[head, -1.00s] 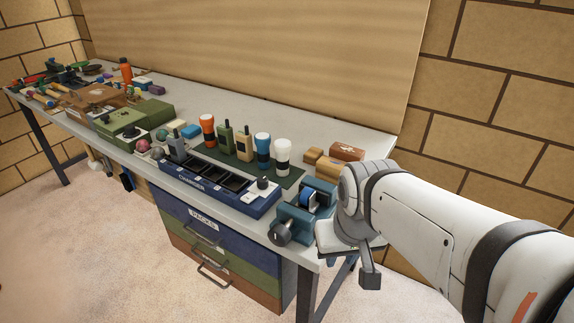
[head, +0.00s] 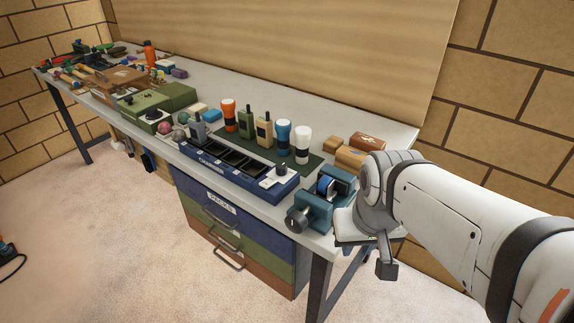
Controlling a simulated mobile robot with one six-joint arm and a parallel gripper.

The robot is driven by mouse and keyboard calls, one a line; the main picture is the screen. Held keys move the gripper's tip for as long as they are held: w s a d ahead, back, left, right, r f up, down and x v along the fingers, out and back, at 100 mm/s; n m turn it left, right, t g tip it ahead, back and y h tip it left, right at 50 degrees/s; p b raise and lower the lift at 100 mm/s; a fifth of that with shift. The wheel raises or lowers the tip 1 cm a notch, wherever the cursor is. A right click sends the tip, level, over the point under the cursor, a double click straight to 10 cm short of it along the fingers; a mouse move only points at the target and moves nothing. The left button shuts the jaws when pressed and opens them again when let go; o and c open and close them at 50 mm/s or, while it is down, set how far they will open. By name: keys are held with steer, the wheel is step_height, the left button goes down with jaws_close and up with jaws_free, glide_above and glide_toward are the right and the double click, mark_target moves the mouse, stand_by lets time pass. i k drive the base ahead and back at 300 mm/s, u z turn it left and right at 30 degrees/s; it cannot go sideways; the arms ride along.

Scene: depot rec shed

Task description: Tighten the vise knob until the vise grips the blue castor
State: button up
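The teal vise (head: 343,207) stands at the near right end of the bench. Its dark round knob (head: 297,220) faces the front edge. The blue castor (head: 325,185) sits between the vise jaws; whether the jaws touch it is too small to tell. My gripper (head: 386,268) hangs at the end of my white arm, just right of the vise in the picture and near the bench corner. It appears apart from the knob. Only one dark finger-like part shows clearly, so its opening is hidden. I see nothing held in it.
The grey bench (head: 405,133) runs to the far left. A blue charger tray (head: 225,172) lies left of the vise, with several torches and radios on a green mat behind. Wooden blocks (head: 352,157) lie behind the vise. Drawers (head: 221,208) hang below.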

mark_target(296, 221)
steer(key=z, duration=0.05)
steer(key=k, duration=1.1)
steer(key=u, duration=0.65)
steer(key=i, duration=1.4)
steer(key=z, duration=0.75)
